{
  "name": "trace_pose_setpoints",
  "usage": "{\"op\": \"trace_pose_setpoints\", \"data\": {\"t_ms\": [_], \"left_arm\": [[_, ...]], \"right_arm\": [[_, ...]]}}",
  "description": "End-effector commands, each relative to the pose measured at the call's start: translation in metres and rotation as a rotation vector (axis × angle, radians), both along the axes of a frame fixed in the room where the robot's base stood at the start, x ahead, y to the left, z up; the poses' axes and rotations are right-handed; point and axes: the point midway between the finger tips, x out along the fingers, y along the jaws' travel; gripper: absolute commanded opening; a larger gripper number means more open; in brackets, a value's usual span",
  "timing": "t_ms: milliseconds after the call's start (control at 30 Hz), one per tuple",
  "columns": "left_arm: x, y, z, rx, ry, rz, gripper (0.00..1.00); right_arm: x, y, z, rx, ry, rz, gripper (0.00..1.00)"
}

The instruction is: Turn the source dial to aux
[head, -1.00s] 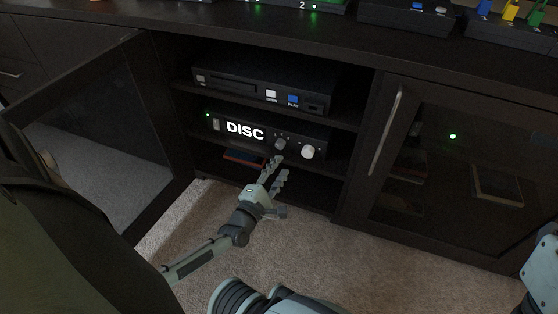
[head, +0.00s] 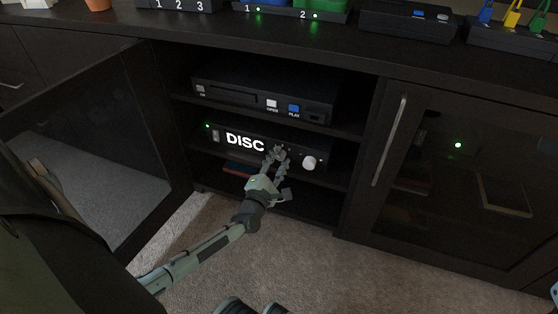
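The amplifier (head: 228,131) sits on the middle shelf of the open cabinet, its lit display reading "DISC". A dark source dial (head: 279,149) is on its front, right of the display, largely covered by my fingers. A larger pale knob (head: 309,163) is to the right of it. My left gripper (head: 277,156) reaches up from below, with its fingertips at the dial, seemingly one on each side. Whether they press on it cannot be told.
A disc player (head: 240,92) is on the shelf above. A red item (head: 237,169) lies on the shelf below. The open left door (head: 95,135) and the closed right glass door (head: 460,185) flank the bay. Carpet is clear in front.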

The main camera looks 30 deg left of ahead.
Motion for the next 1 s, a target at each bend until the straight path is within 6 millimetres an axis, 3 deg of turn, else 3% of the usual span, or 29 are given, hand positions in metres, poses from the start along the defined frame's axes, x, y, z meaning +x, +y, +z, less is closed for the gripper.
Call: {"op": "trace_pose_setpoints", "data": {"t_ms": [67,333,667,1000], "left_arm": [[-0.0002,0.0000,0.0000,0.000,0.000,0.000,0.32],[-0.0005,-0.0002,-0.0001,0.001,0.000,0.000,0.00],[-0.0007,-0.0002,-0.0001,0.042,0.011,0.001,0.00],[-0.0007,-0.0004,0.0000,0.262,0.065,0.001,0.00]], "right_arm": [[-0.0001,0.0000,0.0001,0.000,0.000,0.000,0.40],[-0.0001,0.0000,0.0001,0.000,0.000,0.000,0.40],[-0.0003,-0.0002,0.0017,0.000,-0.001,0.000,0.40],[-0.0017,-0.0010,0.0032,0.007,0.010,-0.002,0.40]]}}
